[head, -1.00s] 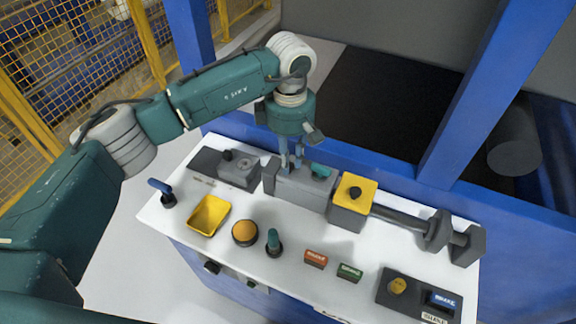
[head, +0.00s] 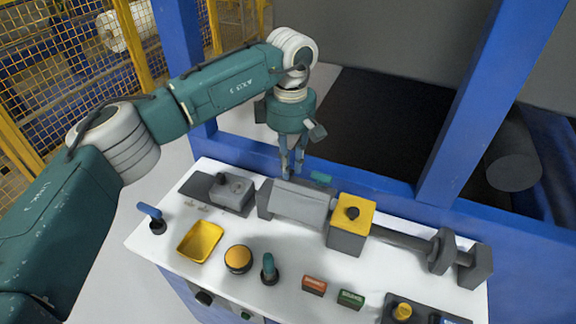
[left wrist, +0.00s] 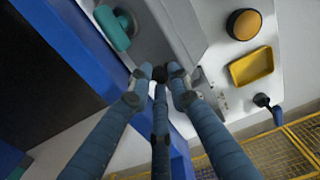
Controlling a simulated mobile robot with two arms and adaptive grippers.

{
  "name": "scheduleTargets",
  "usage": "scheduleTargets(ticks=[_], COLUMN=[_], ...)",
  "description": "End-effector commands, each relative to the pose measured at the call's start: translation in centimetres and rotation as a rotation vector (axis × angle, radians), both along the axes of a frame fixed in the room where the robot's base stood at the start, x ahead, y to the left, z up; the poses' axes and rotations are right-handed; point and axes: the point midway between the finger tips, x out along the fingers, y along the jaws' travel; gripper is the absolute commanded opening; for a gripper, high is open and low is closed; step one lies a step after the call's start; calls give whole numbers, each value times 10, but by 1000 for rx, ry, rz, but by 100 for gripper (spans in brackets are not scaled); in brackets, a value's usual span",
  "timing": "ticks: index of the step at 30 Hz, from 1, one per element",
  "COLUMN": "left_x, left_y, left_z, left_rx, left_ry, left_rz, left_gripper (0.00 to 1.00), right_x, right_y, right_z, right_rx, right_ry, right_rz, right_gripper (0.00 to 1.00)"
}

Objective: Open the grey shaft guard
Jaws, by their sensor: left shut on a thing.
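The grey shaft guard (head: 300,205) lies along the back of the white bench top, left of a yellow-topped block (head: 357,210). In the left wrist view the guard (left wrist: 152,25) extends upward from the fingertips. My left gripper (head: 290,172) points down at the guard's back-left edge. In the left wrist view its fingers (left wrist: 160,80) close around a small dark knob (left wrist: 158,73) by the guard's end. The fingers hide part of it. Whether the guard stands raised is hard to tell. My right gripper is not in view.
A teal handle (head: 320,178) sits just behind the guard. A dark shaft (head: 400,238) runs right from the yellow-topped block. A grey block (head: 232,193) stands left. A yellow tray (head: 200,241), an orange button (head: 238,259) and a teal lever (head: 269,268) lie in front.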

Motion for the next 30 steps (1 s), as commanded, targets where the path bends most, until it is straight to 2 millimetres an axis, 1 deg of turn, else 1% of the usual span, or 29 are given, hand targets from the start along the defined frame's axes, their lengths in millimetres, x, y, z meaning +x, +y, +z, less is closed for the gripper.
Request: scheduleTargets(ticks=[1,7,8,9,11,30], left_x=[5,4,4,4,4,4], left_y=[-1,-1,0,-1,-1,-2], left_z=[-4,-5,-5,-5,-6,-4], left_rx=[-3,-3,-3,-4,-4,-7], left_ry=[-14,-13,-13,-12,-11,-12], left_rz=[5,4,4,4,4,2], left_gripper=[0,0,20,28,39,39], right_x=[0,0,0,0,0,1], right_y=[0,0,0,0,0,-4], right_z=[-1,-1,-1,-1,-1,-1], right_rx=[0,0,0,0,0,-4], right_ry=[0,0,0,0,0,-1], right_rz=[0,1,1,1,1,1], right_gripper=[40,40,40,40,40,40])
